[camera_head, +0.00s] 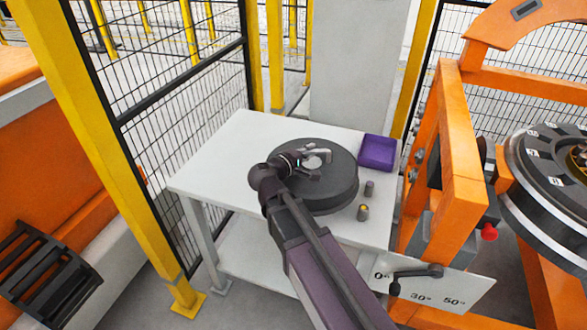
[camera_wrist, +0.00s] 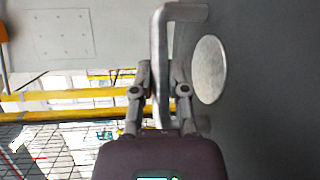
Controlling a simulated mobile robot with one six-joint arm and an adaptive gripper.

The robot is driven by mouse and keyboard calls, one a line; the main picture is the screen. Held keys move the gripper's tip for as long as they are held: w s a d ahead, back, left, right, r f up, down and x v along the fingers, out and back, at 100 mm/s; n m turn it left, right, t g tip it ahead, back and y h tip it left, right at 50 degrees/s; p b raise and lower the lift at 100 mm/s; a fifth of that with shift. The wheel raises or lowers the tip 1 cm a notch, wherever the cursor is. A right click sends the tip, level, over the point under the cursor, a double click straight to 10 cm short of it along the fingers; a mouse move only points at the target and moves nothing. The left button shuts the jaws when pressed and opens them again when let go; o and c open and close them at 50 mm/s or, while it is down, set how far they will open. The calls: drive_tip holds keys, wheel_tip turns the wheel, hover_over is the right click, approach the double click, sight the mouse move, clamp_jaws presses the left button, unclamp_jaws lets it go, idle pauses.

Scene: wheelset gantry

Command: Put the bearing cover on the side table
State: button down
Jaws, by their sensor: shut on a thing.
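The bearing cover (camera_head: 335,192) is a thick dark grey disc with a light round centre and a metal handle. In the head view it is over the side table (camera_head: 235,140), flat side up; I cannot tell for sure whether it touches the top. My gripper (camera_head: 308,160) is above the disc, shut on its handle. In the wrist view my gripper (camera_wrist: 160,85) has its fingers on both sides of the bent metal handle (camera_wrist: 163,40). The cover's dark face (camera_wrist: 265,90) fills the right side there. The disc's underside is hidden.
A purple tray (camera_head: 377,151) stands at the table's back right corner. Two small grey cylinders (camera_head: 363,212), one with a yellow top, stand right of the cover. An orange gantry frame (camera_head: 463,150) is close on the right, a mesh fence (camera_head: 185,130) on the left. The table's left part is clear.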

drive_tip(key=shift+s+d+f, duration=0.3)
drive_tip(key=shift+f, duration=0.25)
drive_tip(key=shift+w+a, duration=0.1)
drive_tip(key=w+a+f+b, duration=0.1)
drive_tip(key=w+a+b, duration=0.1)
drive_tip(key=w+a, duration=0.9)
drive_tip(key=shift+w+f, duration=0.15)
drive_tip(key=shift+f, duration=0.05)
drive_tip(key=shift+f, duration=0.15)
drive_tip(key=shift+f+b, duration=1.65)
drive_tip(key=shift+b, duration=0.1)
drive_tip(key=c, duration=0.6)
unclamp_jaws()
drive_tip(key=shift+f, duration=0.1)
drive_tip(key=shift+c, duration=0.2)
drive_tip(key=shift+r, duration=0.2)
